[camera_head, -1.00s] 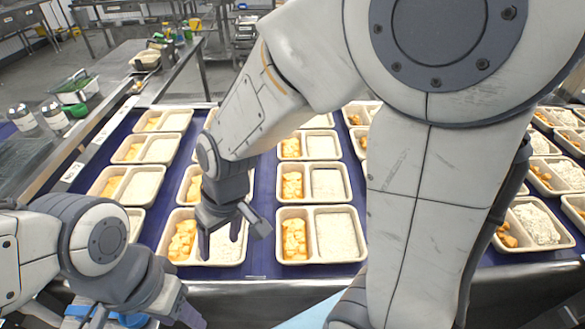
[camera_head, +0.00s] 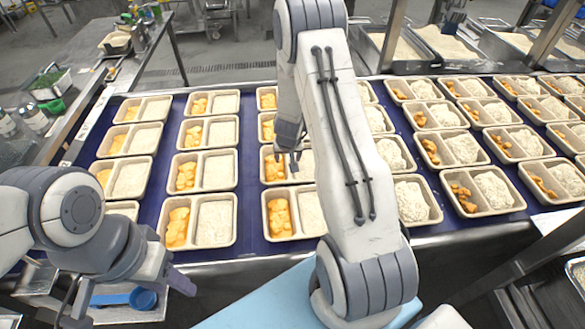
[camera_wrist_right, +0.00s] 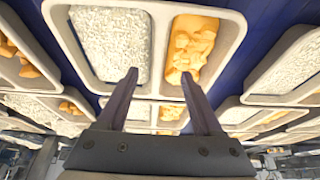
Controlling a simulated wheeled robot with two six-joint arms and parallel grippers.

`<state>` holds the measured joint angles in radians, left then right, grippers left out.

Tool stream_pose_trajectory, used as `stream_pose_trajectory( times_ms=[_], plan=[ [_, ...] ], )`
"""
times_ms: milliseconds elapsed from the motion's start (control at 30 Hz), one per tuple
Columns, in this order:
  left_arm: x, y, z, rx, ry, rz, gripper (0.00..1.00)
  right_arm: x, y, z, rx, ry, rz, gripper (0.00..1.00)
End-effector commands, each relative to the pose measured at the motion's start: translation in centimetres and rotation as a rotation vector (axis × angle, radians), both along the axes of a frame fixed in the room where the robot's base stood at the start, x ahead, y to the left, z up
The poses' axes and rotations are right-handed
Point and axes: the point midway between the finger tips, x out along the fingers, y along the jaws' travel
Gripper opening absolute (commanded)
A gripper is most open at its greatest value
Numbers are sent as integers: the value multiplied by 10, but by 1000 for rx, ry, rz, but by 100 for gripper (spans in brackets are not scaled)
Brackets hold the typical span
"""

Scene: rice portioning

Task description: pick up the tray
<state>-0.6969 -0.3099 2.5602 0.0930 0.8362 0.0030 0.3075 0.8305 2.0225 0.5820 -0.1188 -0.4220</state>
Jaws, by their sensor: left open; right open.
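Beige two-compartment trays with orange pieces and white rice stand in rows on the blue belt. My right gripper (camera_head: 288,152) is open and empty above a tray (camera_head: 315,181) in the third column from the left, partly hidden by my arm. In the right wrist view, the open fingers (camera_wrist_right: 160,78) point at a filled tray (camera_wrist_right: 160,88), with rice left and orange pieces right. They look above it, not closed on its rim. My left gripper (camera_head: 128,295) is open at the lower left, in front of the belt, near a blue scoop; contact cannot be told.
The blue scoop (camera_head: 143,298) lies below the belt's front edge. More filled trays (camera_head: 483,190) stand close together at the right. Large rice bins (camera_head: 450,42) are behind the belt. A metal side table (camera_head: 110,65) stands at the left. Narrow blue belt gaps (camera_head: 250,215) separate the columns.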

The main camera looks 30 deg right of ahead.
Motion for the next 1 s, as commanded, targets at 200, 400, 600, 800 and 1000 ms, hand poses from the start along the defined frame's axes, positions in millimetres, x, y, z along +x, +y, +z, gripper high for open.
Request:
stream_pose_trajectory(
  times_ms=[200,400,600,800,1000],
  plan=[
    [0,0,-12,0,0,-1,50,4,-7,-29,0,2,1,68],
    [0,0,-11,0,0,-1,50,11,-10,-48,2,1,0,68],
    [0,0,-11,-1,-1,-1,50,13,-11,-50,2,-1,1,68],
    [0,0,-11,-1,-1,-1,50,12,-11,-49,2,-1,1,18],
    [0,0,-11,-1,-1,-1,50,13,-11,-49,0,-2,2,0]
  ],
)
